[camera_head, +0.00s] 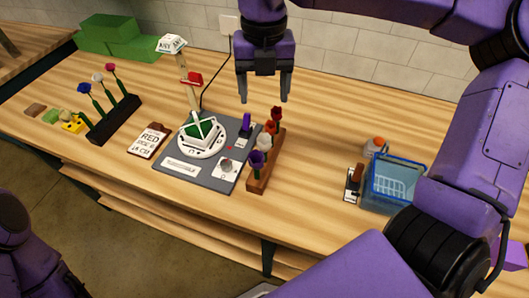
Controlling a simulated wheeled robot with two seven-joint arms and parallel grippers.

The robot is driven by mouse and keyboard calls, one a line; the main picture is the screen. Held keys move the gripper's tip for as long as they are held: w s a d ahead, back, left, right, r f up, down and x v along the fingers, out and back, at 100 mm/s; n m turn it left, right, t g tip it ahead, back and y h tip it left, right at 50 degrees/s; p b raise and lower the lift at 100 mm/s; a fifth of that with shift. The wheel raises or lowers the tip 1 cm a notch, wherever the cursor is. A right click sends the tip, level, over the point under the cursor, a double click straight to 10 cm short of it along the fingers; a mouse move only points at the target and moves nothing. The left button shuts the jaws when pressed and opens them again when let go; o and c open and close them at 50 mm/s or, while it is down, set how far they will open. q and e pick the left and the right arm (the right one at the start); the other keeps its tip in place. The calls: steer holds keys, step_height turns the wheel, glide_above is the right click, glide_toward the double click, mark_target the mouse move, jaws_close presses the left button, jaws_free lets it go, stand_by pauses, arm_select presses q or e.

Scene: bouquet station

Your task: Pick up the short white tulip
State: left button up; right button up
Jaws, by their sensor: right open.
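Another white flower (97,77) stands on a longer stem in the black rack (115,121) at the left. My right gripper (265,97) is open and empty, pointing down, above and behind the brown rack, apart from the flowers. Only a part of my left arm shows at the lower left; its gripper is out of view.
A grey board (172,182) with a round white stand (207,148) lies left of the brown rack. A card reading "RED" (148,141) lies farther left. A blue basket (393,184) stands at the right. Bare tabletop (315,150) lies between rack and basket.

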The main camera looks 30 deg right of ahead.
steer(key=b, duration=0.2)
glide_toward(264, 136)
steer(key=shift+w+f, duration=0.2)
steer(key=shift+w, duration=0.25)
steer(key=shift+f+b, duration=0.35)
steer(key=f, duration=0.3)
steer(key=f+p, duration=0.1)
steer(key=f, duration=0.1)
steer(key=s+f+p, duration=0.1)
steer(key=f, duration=0.2)
steer(key=shift+f, duration=0.35)
steer(key=shift+w+f, duration=0.1)
steer(key=shift+f, duration=0.45)
arm_select(q)
steer(key=shift+w+f, duration=0.15)
steer(key=shift+f, duration=0.65)
arm_select(e)
steer(key=c, duration=0.8)
